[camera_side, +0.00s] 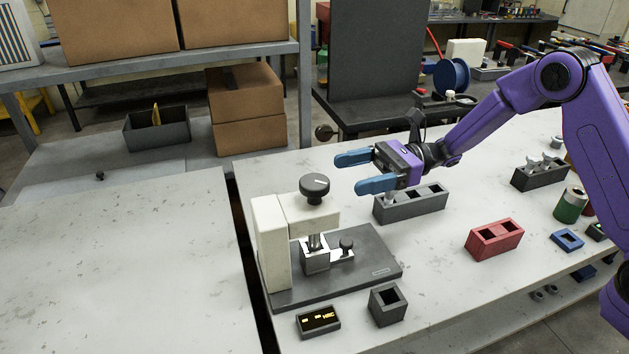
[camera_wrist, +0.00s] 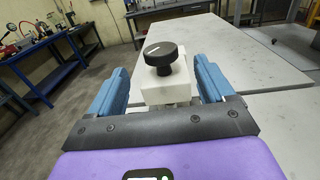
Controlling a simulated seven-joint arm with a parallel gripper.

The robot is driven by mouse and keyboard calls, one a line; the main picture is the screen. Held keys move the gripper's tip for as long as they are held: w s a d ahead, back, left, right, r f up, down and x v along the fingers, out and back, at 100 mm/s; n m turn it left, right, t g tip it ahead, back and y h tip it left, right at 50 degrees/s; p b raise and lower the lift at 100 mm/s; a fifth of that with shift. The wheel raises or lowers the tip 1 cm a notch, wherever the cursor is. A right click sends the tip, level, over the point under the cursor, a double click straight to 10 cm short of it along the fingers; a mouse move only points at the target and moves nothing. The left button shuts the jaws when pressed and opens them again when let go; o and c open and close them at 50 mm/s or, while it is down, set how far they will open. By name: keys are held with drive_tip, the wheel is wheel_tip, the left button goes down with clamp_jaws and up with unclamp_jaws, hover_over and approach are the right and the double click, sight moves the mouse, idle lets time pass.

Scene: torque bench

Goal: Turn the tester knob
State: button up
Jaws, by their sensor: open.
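The tester knob (camera_side: 315,188) is a round dark grey knob with a light mark, on top of the white tester (camera_side: 270,245). The tester stands on a dark grey base plate (camera_side: 375,258). My gripper (camera_side: 355,172) is open, with two blue fingers, to the right of the knob and pointing towards it. In the side view the fingers are apart from the knob. In the wrist view the knob (camera_wrist: 161,56) shows ahead, between the two blue fingers (camera_wrist: 163,85). Nothing is seen between the fingers in the side view.
A small dark box (camera_side: 387,304) and a tray with gold pieces (camera_side: 318,321) stand in front of the tester. A grey block with square openings (camera_side: 410,208) lies beneath my gripper. A red block (camera_side: 494,241) is to the right. The left table (camera_side: 120,270) is mostly clear.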

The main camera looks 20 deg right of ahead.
sight(315, 181)
drive_tip(key=a, duration=0.8)
drive_tip(key=shift+s+a, duration=0.15)
drive_tip(key=shift+a, duration=0.2)
drive_tip(key=c, duration=0.9)
